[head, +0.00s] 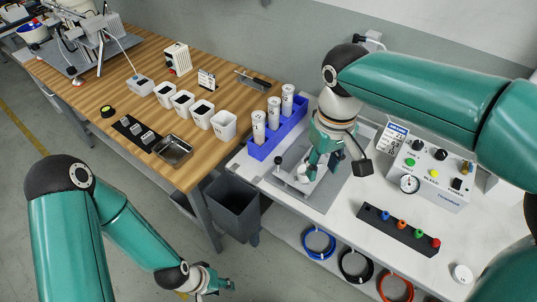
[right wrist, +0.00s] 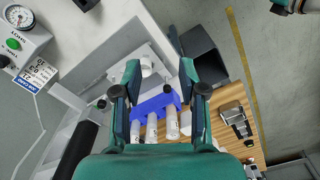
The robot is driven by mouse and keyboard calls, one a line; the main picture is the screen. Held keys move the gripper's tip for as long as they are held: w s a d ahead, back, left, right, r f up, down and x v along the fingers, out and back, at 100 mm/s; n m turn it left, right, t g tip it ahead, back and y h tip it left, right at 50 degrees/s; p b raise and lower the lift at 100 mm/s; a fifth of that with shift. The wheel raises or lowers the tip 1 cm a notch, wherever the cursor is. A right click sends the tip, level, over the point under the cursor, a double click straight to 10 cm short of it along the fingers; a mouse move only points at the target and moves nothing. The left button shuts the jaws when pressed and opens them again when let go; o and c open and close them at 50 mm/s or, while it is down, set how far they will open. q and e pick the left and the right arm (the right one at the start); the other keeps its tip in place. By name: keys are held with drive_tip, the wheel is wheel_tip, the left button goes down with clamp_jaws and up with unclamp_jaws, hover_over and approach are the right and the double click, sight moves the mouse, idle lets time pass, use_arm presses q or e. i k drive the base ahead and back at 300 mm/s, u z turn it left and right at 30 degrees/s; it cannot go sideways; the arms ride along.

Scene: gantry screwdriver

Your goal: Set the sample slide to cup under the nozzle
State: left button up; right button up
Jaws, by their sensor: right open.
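The slide fixture is a grey plate (head: 318,205) on the white bench, with a small post topped by a black knob (head: 279,160) at its left. A white cup-like part (head: 305,173) sits on it, partly hidden by my right gripper; it also shows in the right wrist view (right wrist: 146,66). My right gripper (head: 312,170) is low over the fixture, with its fingers apart. In the right wrist view (right wrist: 160,90) nothing is clearly held between the fingers. The nozzle cannot be made out behind my right arm. My left gripper (head: 218,284) is at the bottom, away from the fixture, its fingers unclear.
A blue rack (head: 262,150) with white tubes stands just behind the fixture. A control box (head: 432,172) with a gauge and a black strip of coloured fittings (head: 398,229) lie right. A grey bin (head: 232,203) stands below. The wooden table (head: 120,95) holds several white cups.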

sight(291, 179)
drive_tip(key=u, duration=1.1)
drive_tip(key=i, duration=0.7)
drive_tip(key=z, duration=1.2)
